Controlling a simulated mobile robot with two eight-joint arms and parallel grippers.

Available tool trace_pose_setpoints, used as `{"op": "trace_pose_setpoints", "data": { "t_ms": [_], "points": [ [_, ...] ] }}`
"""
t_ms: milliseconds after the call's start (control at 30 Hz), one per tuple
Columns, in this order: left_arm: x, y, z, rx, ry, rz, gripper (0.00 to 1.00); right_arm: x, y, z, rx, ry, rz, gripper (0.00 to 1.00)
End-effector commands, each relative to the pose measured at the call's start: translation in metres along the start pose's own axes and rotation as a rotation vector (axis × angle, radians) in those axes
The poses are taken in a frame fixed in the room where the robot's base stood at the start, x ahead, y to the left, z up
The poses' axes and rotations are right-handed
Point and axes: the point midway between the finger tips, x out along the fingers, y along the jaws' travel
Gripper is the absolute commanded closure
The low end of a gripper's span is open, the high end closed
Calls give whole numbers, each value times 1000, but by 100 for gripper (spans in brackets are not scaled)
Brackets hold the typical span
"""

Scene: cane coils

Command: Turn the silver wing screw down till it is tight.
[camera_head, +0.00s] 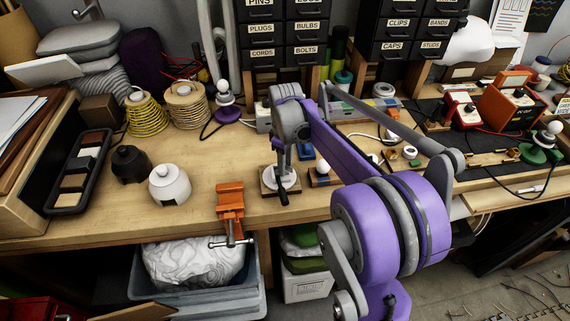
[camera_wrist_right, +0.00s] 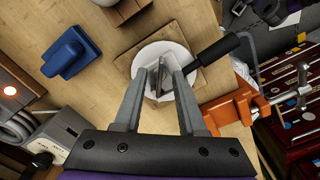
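A round white disc sits on a square wooden block (camera_head: 267,183) at the bench's front edge. A black handle (camera_head: 283,198) sticks out from it, and it also shows in the right wrist view (camera_wrist_right: 215,49). My right gripper (camera_head: 281,165) points down over the disc. In the right wrist view its two fingertips (camera_wrist_right: 163,74) stand a little apart at the disc's middle. A small silver piece, likely the wing screw (camera_wrist_right: 161,77), shows between them, partly hidden. I cannot tell whether the fingers press on it. My left gripper is out of view.
An orange clamp (camera_head: 230,197) stands at the bench edge left of the block. A blue piece (camera_head: 306,151) and a small wooden block with a white ball (camera_head: 321,169) stand close on the right. White (camera_head: 170,186) and black (camera_head: 130,164) pots are farther left. Bare bench lies between.

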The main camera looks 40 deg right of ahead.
Motion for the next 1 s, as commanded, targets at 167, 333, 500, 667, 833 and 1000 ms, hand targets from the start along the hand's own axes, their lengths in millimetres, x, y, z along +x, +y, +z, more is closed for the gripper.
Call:
{"op": "trace_pose_setpoints", "data": {
  "t_ms": [167,333,500,667,833,1000],
  "points": [
    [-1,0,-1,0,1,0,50,-2,0,0,0,1,0,60],
    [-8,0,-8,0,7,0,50,-14,0,-1,0,2,1,60],
    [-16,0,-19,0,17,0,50,-33,0,-1,0,3,1,60],
    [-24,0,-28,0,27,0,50,-49,0,-2,0,4,1,60],
    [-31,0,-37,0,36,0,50,-64,1,-1,0,3,2,60],
    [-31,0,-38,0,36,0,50,-66,0,0,0,1,1,60]
  ]
}}
